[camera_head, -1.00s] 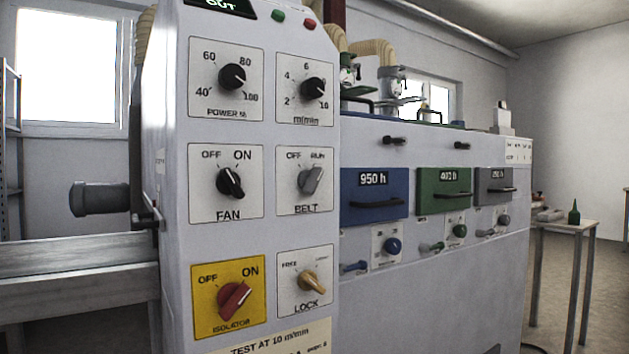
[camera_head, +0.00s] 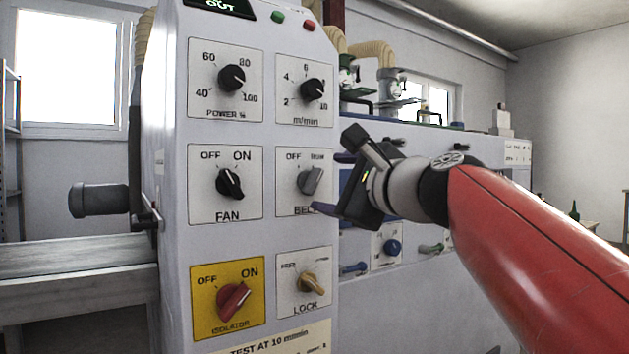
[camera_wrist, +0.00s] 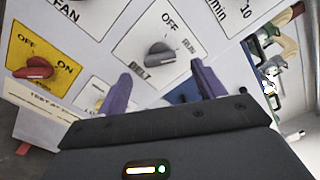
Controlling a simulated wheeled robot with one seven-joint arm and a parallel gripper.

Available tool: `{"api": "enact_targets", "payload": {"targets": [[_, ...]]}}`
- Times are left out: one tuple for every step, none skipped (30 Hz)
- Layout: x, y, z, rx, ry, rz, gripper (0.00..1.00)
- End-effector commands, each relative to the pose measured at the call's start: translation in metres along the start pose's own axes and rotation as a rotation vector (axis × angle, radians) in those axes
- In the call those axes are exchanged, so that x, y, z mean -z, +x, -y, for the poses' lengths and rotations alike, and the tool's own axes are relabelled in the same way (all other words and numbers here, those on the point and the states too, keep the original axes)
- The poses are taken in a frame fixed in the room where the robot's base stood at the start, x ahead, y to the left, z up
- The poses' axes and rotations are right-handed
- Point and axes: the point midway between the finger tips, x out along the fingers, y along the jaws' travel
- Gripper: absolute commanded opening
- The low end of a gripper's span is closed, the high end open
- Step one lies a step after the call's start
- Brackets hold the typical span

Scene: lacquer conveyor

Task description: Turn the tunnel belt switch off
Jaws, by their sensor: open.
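The belt switch (camera_head: 310,181) is a grey knob on a white plate marked OFF and RUN, in the right column of the panel in the head view. Its pointer tilts up and right, toward RUN. In the wrist view the belt knob (camera_wrist: 160,55) lies ahead, between and beyond the two purple fingertips. My gripper (camera_head: 330,184) is open and empty, just right of the belt plate; in the wrist view its fingers (camera_wrist: 160,88) stand apart on either side of the knob. I see no contact with the knob. My gripper hides part of the plate's right edge.
The black fan knob (camera_head: 230,183) is to the left, the m/min dial (camera_head: 313,90) above and the yellow lock knob (camera_head: 309,281) below. The red isolator (camera_head: 234,299) sits lower left. The space before the panel's left column is clear.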

Motion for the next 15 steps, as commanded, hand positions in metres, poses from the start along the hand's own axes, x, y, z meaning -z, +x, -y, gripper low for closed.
{"api": "enact_targets", "payload": {"targets": [[0.0, 0.01, 0.001, -0.003, 0.0, -0.001, 0.69], [0.0, 0.015, 0.001, -0.003, 0.0, -0.001, 0.69], [0.0, 0.022, 0.0, -0.004, 0.0, 0.0, 0.69], [0.0, 0.026, 0.001, -0.003, -0.001, -0.001, 0.69], [0.0, 0.03, 0.001, -0.002, -0.001, -0.001, 0.69], [0.0, 0.035, 0.001, -0.003, -0.002, -0.001, 0.69], [0.0, 0.039, 0.0, -0.003, -0.002, -0.001, 0.69], [0.0, 0.042, 0.0, -0.003, -0.003, -0.001, 0.69], [0.0, 0.045, 0.0, -0.002, -0.003, -0.002, 0.69], [0.0, 0.046, 0.0, -0.001, -0.003, -0.002, 0.69], [0.0, 0.048, 0.0, -0.001, -0.004, -0.002, 0.69], [0.0, 0.049, 0.0, -0.001, -0.004, -0.002, 0.69], [0.0, 0.05, 0.0, -0.001, -0.004, -0.002, 0.69], [0.0, 0.051, 0.0, -0.001, -0.004, -0.002, 0.69], [0.0, 0.051, 0.0, -0.001, -0.004, -0.002, 0.69]]}}
